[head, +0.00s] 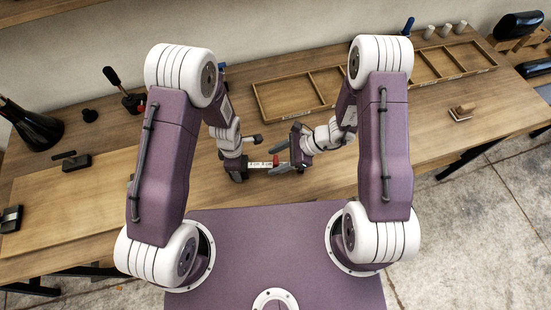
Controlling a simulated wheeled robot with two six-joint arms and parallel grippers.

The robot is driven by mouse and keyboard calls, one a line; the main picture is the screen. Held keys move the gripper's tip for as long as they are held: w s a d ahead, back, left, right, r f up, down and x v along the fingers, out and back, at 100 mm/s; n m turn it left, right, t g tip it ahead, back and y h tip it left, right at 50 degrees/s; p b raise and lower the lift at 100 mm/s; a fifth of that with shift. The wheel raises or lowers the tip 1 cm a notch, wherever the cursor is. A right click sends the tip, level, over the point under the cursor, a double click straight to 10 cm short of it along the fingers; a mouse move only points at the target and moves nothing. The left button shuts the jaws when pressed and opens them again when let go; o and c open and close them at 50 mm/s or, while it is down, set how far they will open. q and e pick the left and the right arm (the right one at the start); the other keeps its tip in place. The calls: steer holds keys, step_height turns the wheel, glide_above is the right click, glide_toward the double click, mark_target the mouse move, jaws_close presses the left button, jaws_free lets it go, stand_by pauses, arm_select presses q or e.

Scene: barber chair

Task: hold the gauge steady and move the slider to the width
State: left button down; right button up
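The gauge (260,164) is a small pale bar with dark markings, lying crosswise between my two grippers above the front part of the bench. A small red part, possibly the slider, shows near its right end. My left gripper (246,160) is at the gauge's left end. Its fingers are small and partly hidden, so I cannot tell whether they are closed on it. My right gripper (281,158) is at the right end, its dark fingers spread apart with the red part near or between them. Contact there is too small to make out.
The wooden bench (100,195) has a long divided tray (290,111) behind the grippers. A dark bottle (32,128) and a dark-handled tool (126,94) stand at left. A small wooden block (461,112) lies at right. Bare bench lies between the tray and block.

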steer(key=v, duration=1.2)
arm_select(q)
steer(key=shift+c, duration=1.6)
jaws_free()
steer(key=shift+r, duration=0.1)
